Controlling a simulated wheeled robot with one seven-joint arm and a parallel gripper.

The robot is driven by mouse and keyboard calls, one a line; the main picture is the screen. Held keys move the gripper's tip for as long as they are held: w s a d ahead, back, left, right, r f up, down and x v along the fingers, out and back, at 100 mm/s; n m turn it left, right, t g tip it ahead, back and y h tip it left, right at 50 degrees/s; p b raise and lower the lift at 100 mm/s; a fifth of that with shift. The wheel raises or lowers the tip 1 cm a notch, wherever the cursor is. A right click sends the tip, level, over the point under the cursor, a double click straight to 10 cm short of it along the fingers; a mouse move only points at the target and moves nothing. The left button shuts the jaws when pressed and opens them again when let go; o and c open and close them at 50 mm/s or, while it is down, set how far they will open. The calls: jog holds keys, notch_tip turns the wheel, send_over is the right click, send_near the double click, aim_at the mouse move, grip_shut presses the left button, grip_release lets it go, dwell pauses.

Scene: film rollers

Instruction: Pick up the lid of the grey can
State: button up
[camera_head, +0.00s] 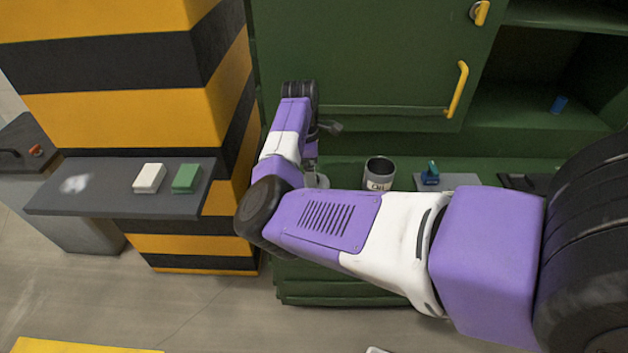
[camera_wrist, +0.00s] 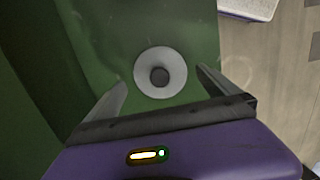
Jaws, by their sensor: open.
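The lid (camera_wrist: 143,84) is a round, light grey disc with a dark round knob in its middle. In the wrist view it lies on the green surface, between and a little beyond my fingers. My gripper (camera_wrist: 162,80) is open, with one finger on each side of the lid and nothing held. I cannot tell the height left between fingertips and lid. In the head view the grey can (camera_head: 379,175) stands upright and open on the green bench, right of my gripper, with dark lettering on its label. My arm hides most of the lid there.
A blue-green object (camera_head: 430,173) stands on a grey plate right of the can. A dark grey shelf (camera_head: 110,206) at left holds a white block (camera_head: 150,178) and a green block (camera_head: 187,178). A striped pillar (camera_head: 120,115) and a green cabinet (camera_head: 370,60) stand behind.

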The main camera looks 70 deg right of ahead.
aim_at(323, 183)
jog(key=shift+s+f, duration=0.15)
jog(key=shift+f, duration=1.15)
jog(key=c, duration=1.1)
jog(key=shift+r, duration=0.1)
